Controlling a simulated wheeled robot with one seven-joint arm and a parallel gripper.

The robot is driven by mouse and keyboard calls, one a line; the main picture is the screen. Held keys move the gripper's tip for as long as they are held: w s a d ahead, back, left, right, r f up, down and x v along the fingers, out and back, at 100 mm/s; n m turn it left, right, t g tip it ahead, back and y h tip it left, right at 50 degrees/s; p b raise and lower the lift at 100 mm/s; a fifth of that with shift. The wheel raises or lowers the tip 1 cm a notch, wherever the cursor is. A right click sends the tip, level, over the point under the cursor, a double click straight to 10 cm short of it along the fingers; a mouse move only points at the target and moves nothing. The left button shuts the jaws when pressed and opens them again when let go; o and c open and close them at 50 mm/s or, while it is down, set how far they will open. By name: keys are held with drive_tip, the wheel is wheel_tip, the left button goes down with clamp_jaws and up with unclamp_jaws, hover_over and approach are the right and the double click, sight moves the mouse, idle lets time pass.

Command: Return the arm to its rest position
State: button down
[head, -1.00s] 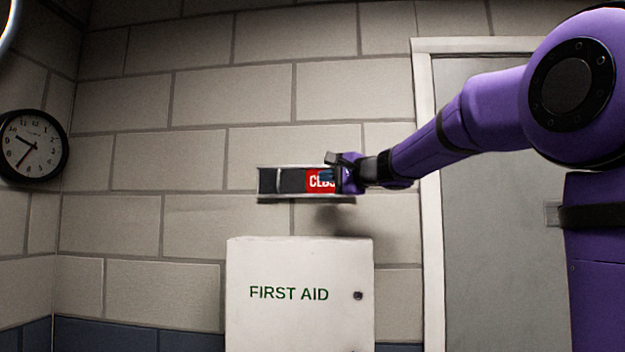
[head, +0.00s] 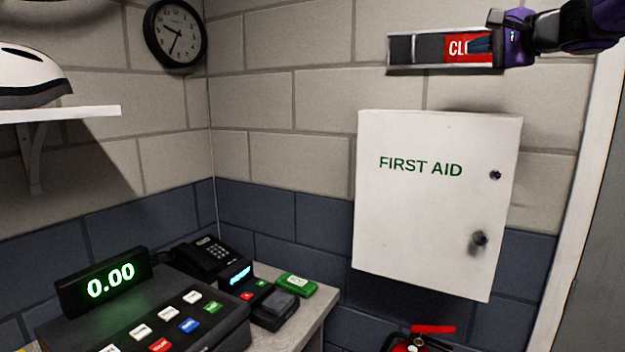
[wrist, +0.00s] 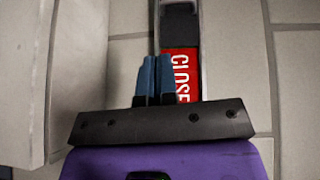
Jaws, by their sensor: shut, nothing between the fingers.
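My gripper (head: 481,44) is at the upper right of the head view, in front of the wall sign (head: 429,48). The sign is a dark sliding panel in a metal frame, with a red part whose lettering begins "CL"; my gripper hides the rest. In the wrist view the two blue fingers (wrist: 155,78) are together and empty. They lie beside the red part of the sign (wrist: 181,75), which reads "CLOSE" before my gripper covers it. I cannot tell whether the fingertips touch the sign.
A white first aid cabinet (head: 435,205) hangs below the sign. A door frame (head: 575,200) is at the right. A counter (head: 318,300) holds a cash register (head: 190,310), a phone (head: 205,257) and a card terminal (head: 275,308). A shelf with a helmet (head: 30,80) is at left.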

drive_tip(key=s+a+f+n+g, duration=0.45)
drive_tip(key=s+a+f, duration=0.25)
drive_tip(key=s+f, duration=0.25)
drive_tip(key=s+f+n+g+h, duration=0.6)
drive_tip(key=s+f+n+h, duration=0.1)
drive_tip(key=s+f, duration=1.3)
drive_tip(key=shift+s+a+n, duration=0.35)
drive_tip(key=shift+s+n, duration=0.1)
drive_tip(key=shift+s, duration=0.4)
